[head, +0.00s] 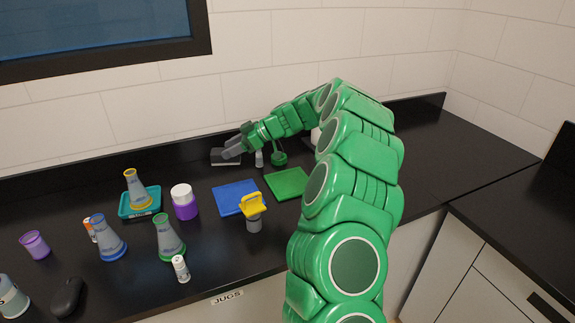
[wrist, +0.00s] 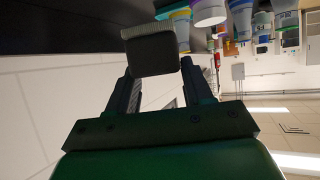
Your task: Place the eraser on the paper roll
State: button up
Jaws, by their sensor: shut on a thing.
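My gripper (head: 236,150) is at the back of the black bench, near the wall. It is shut on the eraser (head: 224,158), a dark grey block with a lighter face. The wrist view shows the eraser (wrist: 152,52) held between the two fingertips. I cannot tell how far the eraser is above the bench. A white thing (head: 316,136) shows behind my arm, mostly hidden; it may be the paper roll, but I cannot tell.
Blue (head: 236,197) and green (head: 288,183) mats lie at mid-bench. A yellow-handled item (head: 253,208) stands before them. A purple-and-white jar (head: 184,202), a teal tray (head: 128,209) with a flask, and more flasks stand left. A small bottle (head: 259,159) is close to my gripper.

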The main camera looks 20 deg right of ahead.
jog(key=s+d+r+m+t+h, duration=0.1)
jog(key=s+d+r+m+t, duration=0.1)
jog(key=s+d, duration=0.6)
jog(key=s+d+r+m+t+h, duration=0.25)
jog(key=s+d, duration=0.45)
jog(key=d, duration=0.4)
jog(key=s+d+r+m+t+h, duration=0.1)
jog(key=s+d+r+m+h, duration=0.15)
jog(key=s, duration=0.75)
jog(key=s+d+r+m+t+h, duration=0.1)
jog(key=s+m, duration=0.2)
jog(key=s, duration=0.8)
jog(key=shift+w+d+f, duration=1.1)
jog(key=shift+w+f, duration=0.5)
jog(key=shift+w, duration=0.45)
jog(key=shift+w+d+f, duration=1.15)
jog(key=shift+w+f, duration=0.5)
jog(key=shift+w, duration=0.35)
jog(key=shift+w+d+f, duration=1.1)
jog(key=shift+w+f, duration=0.5)
jog(key=shift+w, duration=0.45)
jog(key=shift+f, duration=1.55)
